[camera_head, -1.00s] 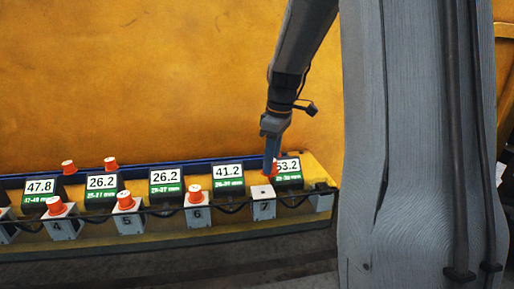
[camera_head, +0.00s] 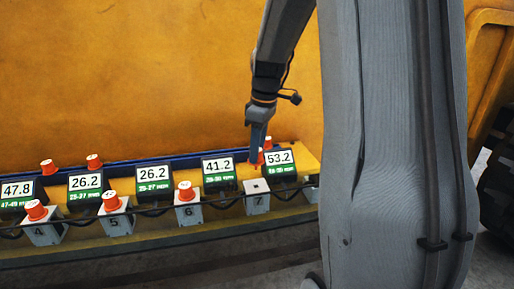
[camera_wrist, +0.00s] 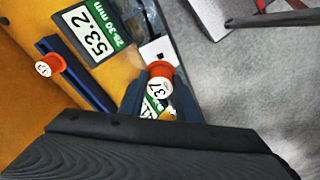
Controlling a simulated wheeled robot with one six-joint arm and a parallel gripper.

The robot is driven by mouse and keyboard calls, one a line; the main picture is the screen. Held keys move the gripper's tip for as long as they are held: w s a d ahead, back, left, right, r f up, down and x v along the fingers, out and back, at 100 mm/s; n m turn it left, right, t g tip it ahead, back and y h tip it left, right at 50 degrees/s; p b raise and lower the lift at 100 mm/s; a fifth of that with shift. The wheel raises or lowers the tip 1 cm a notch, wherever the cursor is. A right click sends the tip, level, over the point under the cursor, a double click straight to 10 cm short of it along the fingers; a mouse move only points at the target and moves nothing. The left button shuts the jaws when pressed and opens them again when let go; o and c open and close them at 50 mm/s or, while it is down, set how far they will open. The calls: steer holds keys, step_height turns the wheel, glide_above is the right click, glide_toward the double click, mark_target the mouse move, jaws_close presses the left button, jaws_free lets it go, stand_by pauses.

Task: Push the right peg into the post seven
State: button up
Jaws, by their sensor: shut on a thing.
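My gripper (camera_head: 257,150) is shut on an orange-red peg (camera_wrist: 160,72) whose white cap appears to read 37. In the wrist view the peg stands between the dark blue fingertips. Post seven (camera_head: 257,202) is a pale grey block at the right end of the row, with a dark hole in its top and no peg in it. In the head view my gripper is above and behind this post, left of the 53.2 display (camera_head: 279,160). The post's white top (camera_wrist: 158,48) shows just beyond the held peg in the wrist view. The peg's lower end is hidden.
Posts four (camera_head: 44,232), five (camera_head: 116,222) and six (camera_head: 188,214) carry orange pegs. Loose pegs (camera_head: 48,167) (camera_head: 94,161) stand behind the displays. Another peg (camera_wrist: 50,65) stands left of the 53.2 display in the wrist view. A dark cable runs along the posts.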

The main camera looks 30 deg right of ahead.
steer(key=shift+f+b, duration=1.1)
steer(key=shift+f, duration=1.5)
steer(key=shift+p, duration=0.75)
steer(key=shift+f+b, duration=0.95)
steer(key=shift+f, duration=1.1)
steer(key=o, duration=1.2)
steer(key=shift+c, duration=0.2)
steer(key=r, duration=0.2)
steer(key=r+b, duration=0.1)
steer(key=r, duration=0.4)
steer(key=shift+s+d+r+b, duration=0.3)
steer(key=shift+s+r+b, duration=0.05)
